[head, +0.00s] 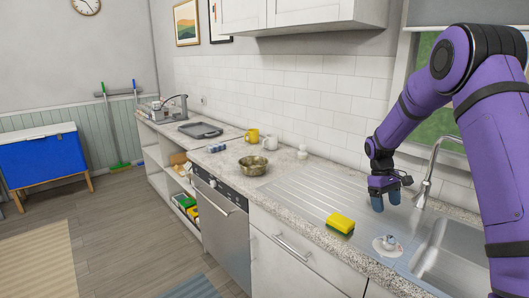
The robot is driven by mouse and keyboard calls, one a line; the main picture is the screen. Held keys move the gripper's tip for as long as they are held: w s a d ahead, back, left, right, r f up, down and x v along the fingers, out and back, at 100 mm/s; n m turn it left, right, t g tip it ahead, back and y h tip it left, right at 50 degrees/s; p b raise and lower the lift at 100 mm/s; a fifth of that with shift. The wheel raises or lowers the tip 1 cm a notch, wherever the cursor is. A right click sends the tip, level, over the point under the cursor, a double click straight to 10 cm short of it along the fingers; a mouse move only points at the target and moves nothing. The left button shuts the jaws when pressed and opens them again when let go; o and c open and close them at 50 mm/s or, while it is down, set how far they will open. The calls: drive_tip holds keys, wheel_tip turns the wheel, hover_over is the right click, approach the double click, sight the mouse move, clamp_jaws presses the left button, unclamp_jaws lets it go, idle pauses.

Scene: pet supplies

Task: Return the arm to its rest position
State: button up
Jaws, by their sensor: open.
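My gripper (385,202) hangs at the end of my purple arm, over the right part of the counter above the metal drainboard. Its two blue-grey fingers point down and are open, with nothing seen between them. A yellow and dark sponge (341,223) lies on the drainboard, left of and nearer than the gripper. A small whitish object (389,241) sits on a round pale disc (377,248) just below the gripper in the picture, apart from it.
A metal sink (445,262) with a tall faucet (430,180) lies right of the gripper. Wall cabinets (300,15) hang above. The floor at left is largely clear.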

drive_tip(key=s+a+r+m+t, duration=0.15)
drive_tip(key=s+a+r, duration=0.25)
drive_tip(key=s+r, duration=0.55)
drive_tip(key=s+a+r+m+t, duration=0.1)
drive_tip(key=s+a+r+t, duration=0.25)
drive_tip(key=s+r, duration=0.65)
drive_tip(key=s+a+r+m+t, duration=0.1)
drive_tip(key=s+a+r+t, duration=0.1)
drive_tip(key=s, duration=0.7)
drive_tip(key=s+a+r+m+t+y, duration=0.1)
drive_tip(key=s+a+r+t, duration=0.1)
drive_tip(key=s, duration=0.7)
drive_tip(key=shift+a+r+y, duration=0.3)
drive_tip(key=shift+a+r, duration=0.45)
drive_tip(key=shift+r, duration=0.15)
